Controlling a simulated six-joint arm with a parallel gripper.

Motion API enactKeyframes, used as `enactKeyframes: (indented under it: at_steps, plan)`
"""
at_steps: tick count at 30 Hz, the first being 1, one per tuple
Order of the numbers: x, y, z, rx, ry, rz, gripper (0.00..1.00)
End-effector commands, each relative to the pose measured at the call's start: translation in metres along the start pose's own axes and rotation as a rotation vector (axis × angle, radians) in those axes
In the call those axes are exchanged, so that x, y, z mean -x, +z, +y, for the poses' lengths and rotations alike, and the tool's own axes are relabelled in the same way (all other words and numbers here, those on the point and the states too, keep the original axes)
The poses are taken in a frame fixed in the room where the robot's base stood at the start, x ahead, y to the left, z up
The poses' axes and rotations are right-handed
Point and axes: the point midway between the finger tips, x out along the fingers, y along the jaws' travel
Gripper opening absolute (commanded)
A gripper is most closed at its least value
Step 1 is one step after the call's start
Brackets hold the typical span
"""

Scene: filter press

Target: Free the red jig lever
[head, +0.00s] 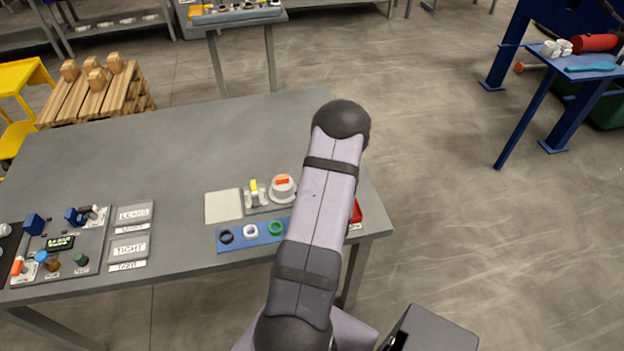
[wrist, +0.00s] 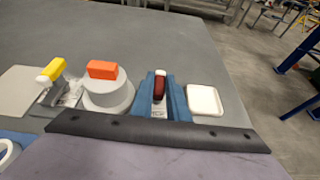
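The red jig lever (wrist: 160,86) shows in the wrist view as a dark red handle with a pale tip, standing between the two walls of a blue jig (wrist: 177,97). A pale label lies at its foot. In the head view, my arm hides the lever and jig. My gripper's fingers show in neither view, so its opening and its distance from the lever cannot be seen.
Left of the jig stand a round grey housing (wrist: 109,96) with an orange block (wrist: 102,69) and a yellow-handled clamp (wrist: 53,70). A white tray (wrist: 205,101) sits to the right. The table (head: 150,150) behind is clear.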

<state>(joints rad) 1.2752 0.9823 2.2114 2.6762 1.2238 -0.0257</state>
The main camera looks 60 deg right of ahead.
Motion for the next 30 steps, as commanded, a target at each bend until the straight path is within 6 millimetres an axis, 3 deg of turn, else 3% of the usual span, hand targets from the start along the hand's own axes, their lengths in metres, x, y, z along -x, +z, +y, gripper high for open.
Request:
enactKeyframes:
  at_steps: [1, 3, 16, 30]
  plan:
    - [0.0, 0.0, 0.0, -0.002, 0.0, -0.001, 0.24]
    - [0.0, 0.0, 0.0, -0.001, 0.0, -0.001, 0.33]
    - [0.006, 0.0, -0.001, -0.001, -0.001, -0.001, 0.33]
    - [0.061, -0.001, -0.001, -0.001, -0.003, -0.001, 0.33]
